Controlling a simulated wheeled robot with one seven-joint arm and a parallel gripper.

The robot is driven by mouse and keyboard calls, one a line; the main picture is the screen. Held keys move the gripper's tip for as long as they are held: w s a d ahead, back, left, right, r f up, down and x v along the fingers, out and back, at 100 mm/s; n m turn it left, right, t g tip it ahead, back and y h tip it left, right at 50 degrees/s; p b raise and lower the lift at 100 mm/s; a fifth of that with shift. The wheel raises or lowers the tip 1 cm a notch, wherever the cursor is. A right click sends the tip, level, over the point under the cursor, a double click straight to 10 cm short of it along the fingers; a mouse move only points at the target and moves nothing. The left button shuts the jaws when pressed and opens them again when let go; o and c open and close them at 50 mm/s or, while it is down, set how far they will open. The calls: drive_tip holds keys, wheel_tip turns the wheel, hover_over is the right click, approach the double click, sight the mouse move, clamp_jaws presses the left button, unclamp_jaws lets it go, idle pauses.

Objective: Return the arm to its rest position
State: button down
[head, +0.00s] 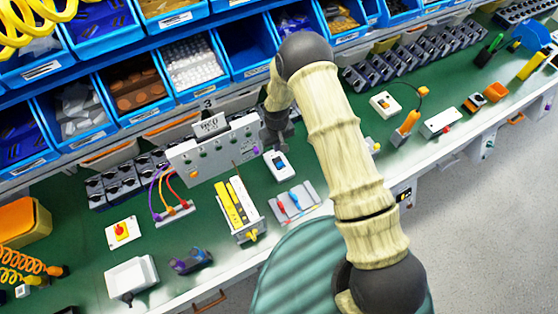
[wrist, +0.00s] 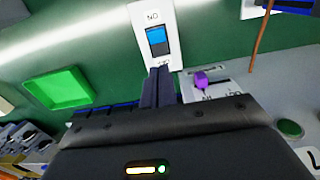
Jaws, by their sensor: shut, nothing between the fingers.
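My arm (head: 345,150) reaches from the lower right up over the green bench and bends down at its dark elbow. My gripper (head: 284,138) hangs near the right end of the grey control panel (head: 215,150), partly hidden by the arm. In the wrist view my gripper (wrist: 160,75) has its dark fingers together, with nothing between them. Its fingertips appear at the lower edge of a white switch box (wrist: 155,38) with a blue rocker; I cannot tell whether they touch. A purple slider knob (wrist: 201,79) is just right of the fingers.
Blue parts bins (head: 125,90) line the back above the bench. A white box with a red knob on yellow (head: 121,231) stands at left. Yellow bars in a holder (head: 237,205) and a small tray (head: 295,203) stand in front. Grey floor (head: 480,230) is clear at right.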

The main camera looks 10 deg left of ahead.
drive_tip(key=shift+r, duration=0.1)
idle(0.3)
drive_tip(key=s+d+r+m+t+b, duration=0.1)
drive_tip(key=d+r+m+b, duration=0.2)
drive_tip(key=d+r, duration=1.15)
drive_tip(key=s+d+r+m+b, duration=0.1)
drive_tip(key=s+d+r+m, duration=0.1)
drive_tip(key=s+d+r, duration=0.3)
drive_tip(key=s+d+r+m+t+b, duration=0.1)
drive_tip(key=s+d+r+m, duration=0.1)
drive_tip(key=s+d+r, duration=0.3)
drive_tip(key=s+r, duration=0.1)
drive_tip(key=s, duration=0.3)
drive_tip(key=shift+s+t+b, duration=0.3)
drive_tip(key=shift+s+b, duration=0.05)
drive_tip(key=shift+w+a, duration=0.1)
